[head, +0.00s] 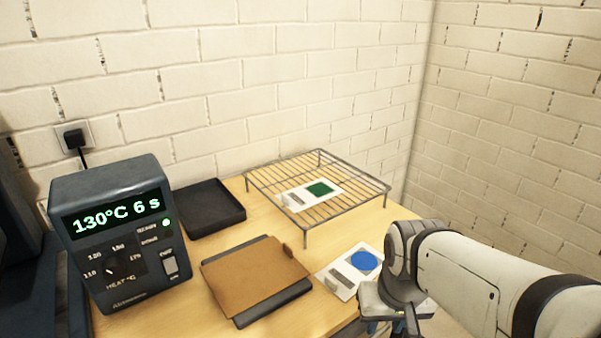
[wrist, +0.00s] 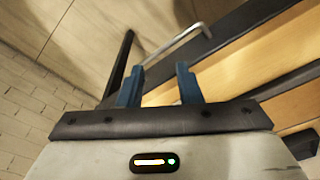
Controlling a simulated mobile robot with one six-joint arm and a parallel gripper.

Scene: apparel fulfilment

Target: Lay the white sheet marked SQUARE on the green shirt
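A white sheet with a green square (head: 319,189) lies on a wire rack (head: 348,208) at the back of the table in the head view. It has a small grey label, too small to read. A second white sheet with a blue circle (head: 364,261) lies on the table near the front right, beside my arm. I see no green shirt in either view. My gripper (wrist: 158,84) is open and empty in the wrist view, its two blue fingers apart. In the head view it is mostly hidden below my wrist, low and to the right of the blue-circle sheet.
A dark control box (head: 116,236) reading 130°C 6 s stands at the left. A brown pad on a dark board (head: 254,277) lies at the front middle. A bent metal rod (wrist: 176,42) shows beyond my fingers in the wrist view.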

